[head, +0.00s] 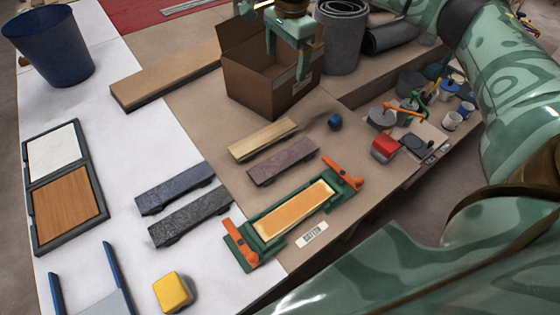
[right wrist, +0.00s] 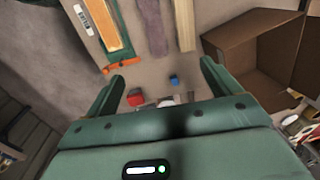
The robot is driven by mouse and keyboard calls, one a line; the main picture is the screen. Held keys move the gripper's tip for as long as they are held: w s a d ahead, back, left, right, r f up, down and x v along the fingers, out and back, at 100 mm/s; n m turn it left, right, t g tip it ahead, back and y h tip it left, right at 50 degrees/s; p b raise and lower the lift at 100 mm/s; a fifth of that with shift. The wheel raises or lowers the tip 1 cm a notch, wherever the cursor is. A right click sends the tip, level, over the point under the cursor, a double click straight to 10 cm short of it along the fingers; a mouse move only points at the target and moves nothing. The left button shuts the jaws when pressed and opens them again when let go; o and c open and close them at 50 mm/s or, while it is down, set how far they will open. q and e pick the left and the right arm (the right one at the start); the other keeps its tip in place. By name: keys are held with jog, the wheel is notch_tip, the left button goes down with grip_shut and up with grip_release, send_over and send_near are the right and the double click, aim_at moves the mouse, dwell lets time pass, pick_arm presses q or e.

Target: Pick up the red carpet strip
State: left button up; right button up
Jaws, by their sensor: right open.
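No bright red strip shows on the table. A dull mauve-brown strip (head: 283,161) is the closest in colour. It lies flat between a pale wood strip (head: 263,139) and the green jig. The mauve strip also shows upright near the top of the right wrist view (right wrist: 152,25). My right gripper (head: 287,62) is open and empty, at the cardboard box in the head view, beyond the strips. Its two fingers stand wide apart in the right wrist view (right wrist: 162,72). My left gripper is not in view.
A green jig (head: 258,229) with orange clamps holds an orange-topped strip. Two dark grey strips (head: 175,187) lie to the left. The open cardboard box (head: 258,95) stands behind. A red block (head: 386,148), a small blue cube (head: 335,121) and a yellow block (head: 172,292) are nearby.

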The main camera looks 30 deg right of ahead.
notch_tip(320, 180, down, 20)
jog(key=w+g+b, duration=0.1)
jog(key=w+b, duration=0.1)
jog(key=b, duration=1.6)
send_over(284, 159)
jog(key=f, duration=1.1)
jog(key=shift+w+a, duration=0.35)
jog(key=f+b, duration=0.1)
jog(key=f, duration=0.1)
jog(key=f+b, duration=0.1)
jog(key=f, duration=0.1)
jog(key=f+b, duration=0.1)
jog(key=f, duration=0.1)
jog(key=shift+s+d+f, duration=0.1)
jog(key=shift+s+d, duration=0.1)
jog(key=shift+d, duration=0.15)
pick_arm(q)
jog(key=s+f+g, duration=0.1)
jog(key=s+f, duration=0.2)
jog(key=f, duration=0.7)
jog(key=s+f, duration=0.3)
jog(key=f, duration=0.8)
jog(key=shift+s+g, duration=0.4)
pick_arm(e)
jog(key=shift+r, duration=0.2)
jog(key=c, duration=1.1)
